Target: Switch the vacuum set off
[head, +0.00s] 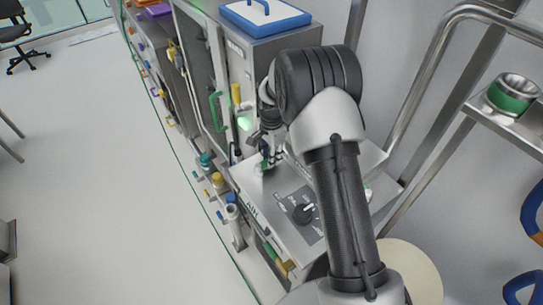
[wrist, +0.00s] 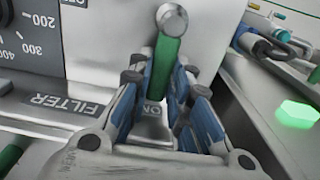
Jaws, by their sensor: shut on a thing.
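The vacuum set is a pale metal box in the head view (head: 268,205), with a black dial (head: 305,212) on its panel. In the wrist view the panel shows part of the dial scale and a FILTER label (wrist: 62,104). In the head view my gripper (head: 268,152) is at the box's far end, and the arm hides the lever.
A tall grey cabinet (head: 238,75) with a green handle stands behind, with a blue-edged white tray (head: 265,17) on top. Metal rails (head: 425,100) and a green-banded metal cup (head: 512,95) are at the right. The floor (head: 105,160) at the left is open.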

